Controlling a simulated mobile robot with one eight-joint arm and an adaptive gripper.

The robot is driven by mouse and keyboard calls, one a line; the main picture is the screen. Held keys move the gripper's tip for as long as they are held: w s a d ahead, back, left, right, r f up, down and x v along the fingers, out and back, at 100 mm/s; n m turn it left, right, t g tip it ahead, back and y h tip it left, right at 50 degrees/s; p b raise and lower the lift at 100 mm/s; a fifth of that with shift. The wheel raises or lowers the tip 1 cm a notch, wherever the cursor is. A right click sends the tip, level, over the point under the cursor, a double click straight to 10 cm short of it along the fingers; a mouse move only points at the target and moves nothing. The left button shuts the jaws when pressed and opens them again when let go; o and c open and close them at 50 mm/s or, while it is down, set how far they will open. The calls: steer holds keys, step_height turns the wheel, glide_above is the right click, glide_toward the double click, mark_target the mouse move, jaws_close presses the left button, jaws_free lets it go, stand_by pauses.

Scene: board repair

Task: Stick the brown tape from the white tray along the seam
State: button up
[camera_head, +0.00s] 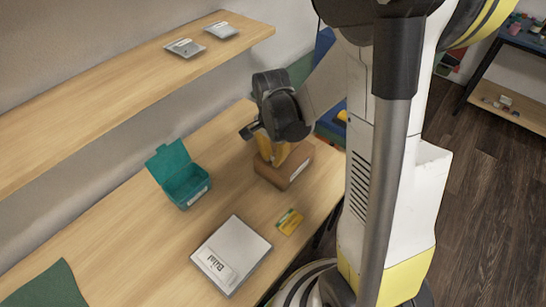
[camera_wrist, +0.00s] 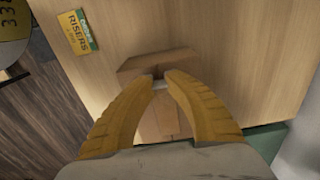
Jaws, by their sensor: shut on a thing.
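My gripper (camera_head: 273,160) is low over a brown box (camera_head: 291,170) at the far right part of the wooden table. In the wrist view, the yellow fingers of my gripper (camera_wrist: 163,81) are close together over the brown box (camera_wrist: 168,62). They are shut on a small pale thing (camera_wrist: 160,85), mostly hidden by the tips; I cannot tell what it is. The fingers hide much of the box, and I cannot tell whether they touch it. I cannot make out the brown tape, a seam or a white tray for certain.
An open teal box (camera_head: 184,182) stands left of the brown box. A flat white-grey case (camera_head: 238,247) and a yellow-green packet marked RISERS (camera_head: 289,221) lie nearer. A shelf (camera_head: 120,85) with two small grey packs overhangs the back.

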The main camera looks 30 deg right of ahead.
steer(key=o, duration=0.7)
steer(key=shift+o, duration=0.2)
step_height(320, 180, up, 18)
steer(key=p, duration=0.5)
stand_by(0.3)
steer(key=shift+s+a, duration=0.1)
